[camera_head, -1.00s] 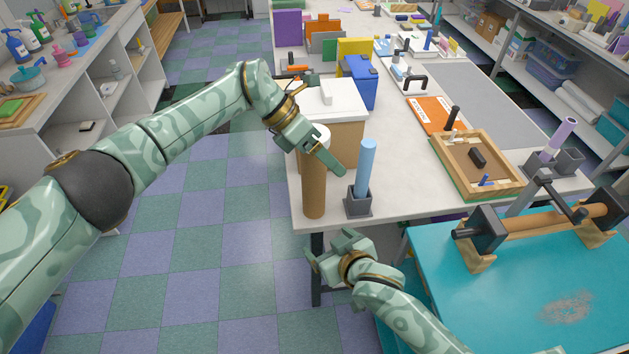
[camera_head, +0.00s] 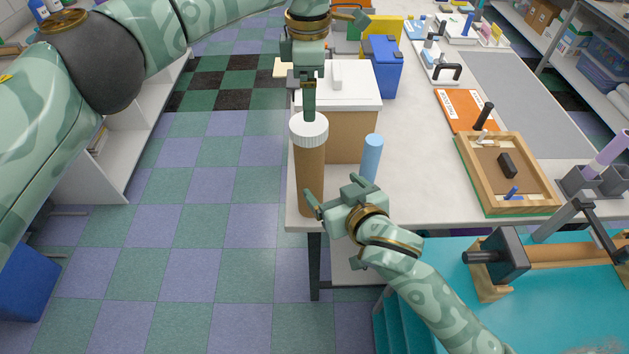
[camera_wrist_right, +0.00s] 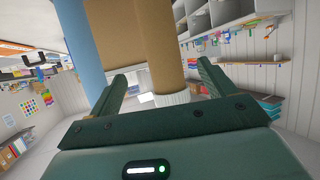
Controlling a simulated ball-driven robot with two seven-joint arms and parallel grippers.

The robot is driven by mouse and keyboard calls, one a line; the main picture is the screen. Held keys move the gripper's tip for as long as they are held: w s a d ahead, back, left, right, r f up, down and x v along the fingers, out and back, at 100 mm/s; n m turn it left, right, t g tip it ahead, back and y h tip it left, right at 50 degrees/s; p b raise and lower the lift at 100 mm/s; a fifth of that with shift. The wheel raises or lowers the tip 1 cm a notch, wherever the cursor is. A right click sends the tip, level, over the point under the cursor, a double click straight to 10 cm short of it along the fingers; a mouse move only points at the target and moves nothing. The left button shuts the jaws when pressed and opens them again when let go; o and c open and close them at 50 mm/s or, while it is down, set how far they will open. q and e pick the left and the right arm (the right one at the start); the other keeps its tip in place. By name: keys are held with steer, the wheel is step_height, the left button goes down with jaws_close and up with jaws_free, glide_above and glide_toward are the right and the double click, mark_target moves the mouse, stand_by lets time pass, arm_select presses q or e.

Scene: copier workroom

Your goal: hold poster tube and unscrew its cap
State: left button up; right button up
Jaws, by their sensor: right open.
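The poster tube (camera_head: 310,172), a brown upright cylinder, stands at the table's near left corner. Its ribbed white cap (camera_head: 309,131) is on top. My left gripper (camera_head: 309,106) points down over the cap. One finger hides the other, so I cannot tell whether it touches or grips the cap. My right gripper (camera_head: 331,187) is open beside the tube's lower right side. In the right wrist view the tube (camera_wrist_right: 160,40) shows ahead between the open fingers (camera_wrist_right: 166,78), with the white cap (camera_wrist_right: 171,98) lower in the picture.
A light blue tube (camera_head: 371,158) stands right of the poster tube, partly behind my right gripper. A cardboard box with a white lid (camera_head: 352,90) stands behind. A wooden tray (camera_head: 463,168) lies to the right.

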mark_target(314, 169)
arm_select(q)
steer(key=shift+s+a, duration=0.1)
steer(key=shift+a, duration=0.05)
arm_select(e)
steer(key=x, duration=1.3)
steer(key=shift+s, duration=0.1)
steer(key=shift+f, duration=0.2)
